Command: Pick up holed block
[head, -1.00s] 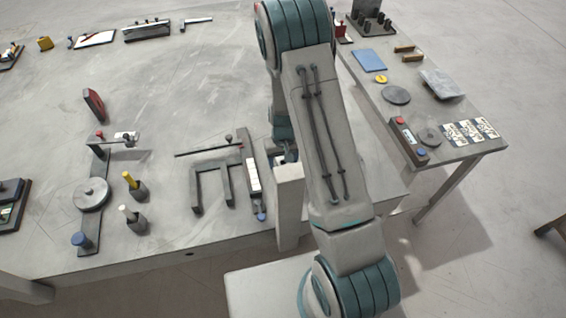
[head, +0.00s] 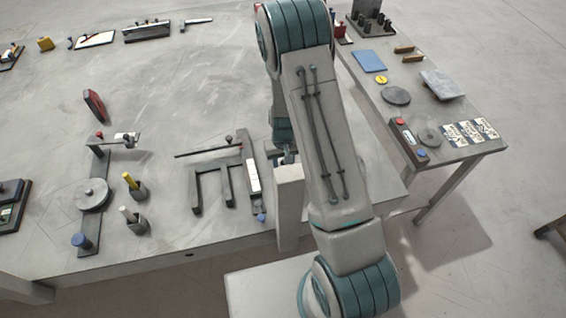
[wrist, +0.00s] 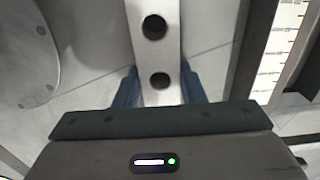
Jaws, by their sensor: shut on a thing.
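The holed block (wrist: 160,52) is a pale grey bar with two dark round holes in the wrist view. It runs from the top edge down between the blue fingers of my gripper (wrist: 159,70). The fingers are shut on its two sides. Its near end is hidden by the dark gripper body. In the head view my gripper (head: 284,155) is mostly hidden by my arm, at the right part of the large table, and I cannot make out the block clearly there.
Right of the block in the wrist view lies a dark-edged white scale (wrist: 283,45); a round grey plate (wrist: 25,50) is at left. On the large table (head: 200,105), a dark fork-shaped frame (head: 213,175) stands left of my gripper. A side table (head: 475,150) holds small parts.

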